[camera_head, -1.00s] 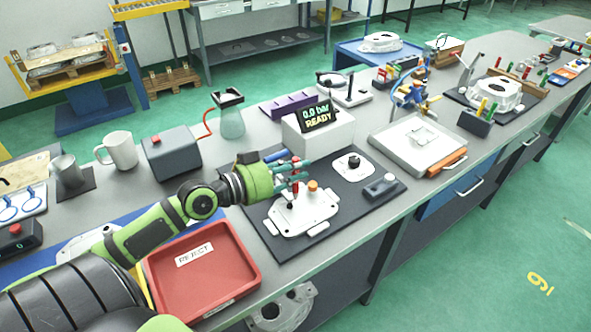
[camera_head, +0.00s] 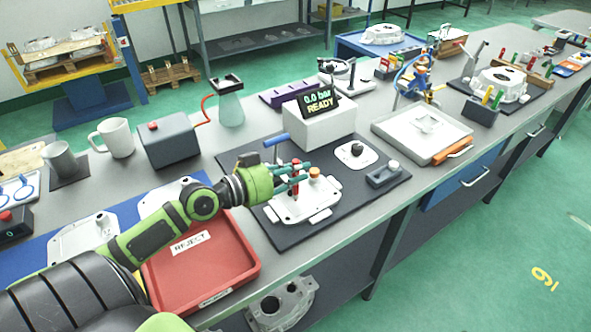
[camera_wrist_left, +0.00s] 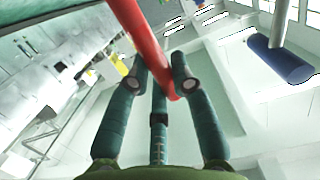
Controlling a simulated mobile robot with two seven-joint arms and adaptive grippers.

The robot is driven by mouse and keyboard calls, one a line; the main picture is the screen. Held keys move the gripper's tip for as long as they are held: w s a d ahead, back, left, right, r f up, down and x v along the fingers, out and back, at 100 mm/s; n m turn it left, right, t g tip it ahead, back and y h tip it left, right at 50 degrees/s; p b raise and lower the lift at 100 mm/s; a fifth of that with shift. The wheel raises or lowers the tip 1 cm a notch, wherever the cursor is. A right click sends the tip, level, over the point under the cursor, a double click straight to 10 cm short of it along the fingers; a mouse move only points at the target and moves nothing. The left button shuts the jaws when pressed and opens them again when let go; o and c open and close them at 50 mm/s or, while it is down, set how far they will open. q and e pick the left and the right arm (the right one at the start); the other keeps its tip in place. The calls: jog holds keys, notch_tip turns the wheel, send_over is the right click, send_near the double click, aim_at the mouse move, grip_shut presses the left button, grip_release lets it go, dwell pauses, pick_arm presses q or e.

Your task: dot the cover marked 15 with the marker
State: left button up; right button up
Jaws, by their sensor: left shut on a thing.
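My left gripper (camera_head: 297,182) is shut on a red marker (camera_head: 296,193), which hangs tip down over a white cover (camera_head: 318,209). The marker also shows in the left wrist view (camera_wrist_left: 142,32), between the teal fingers (camera_wrist_left: 160,85). The cover lies on a dark mat and has an orange knob (camera_head: 315,173) at its back. I cannot tell whether the marker's tip touches the cover, and no number is readable on it. Two more white covers, one at left (camera_head: 85,236) and one behind my arm (camera_head: 163,194), lie on a blue mat. My right gripper is not in view.
A red REJECT tray (camera_head: 248,270) stands just left of the dark mat. A white box with a "0.0 bar READY" display (camera_head: 318,103) stands behind. A blue-handled part (camera_head: 276,141), a black-knobbed plate (camera_head: 357,152) and a grey block (camera_head: 383,175) are close by.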

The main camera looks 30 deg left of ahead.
pick_arm(q)
jog(key=shift+f+b, duration=0.7)
jog(key=shift+b, duration=0.05)
dwell(1.8)
jog(key=shift+r, duration=0.1)
notch_tip(320, 180, up, 7)
jog(key=p, duration=0.6)
jog(key=shift+r, duration=0.1)
dwell(0.5)
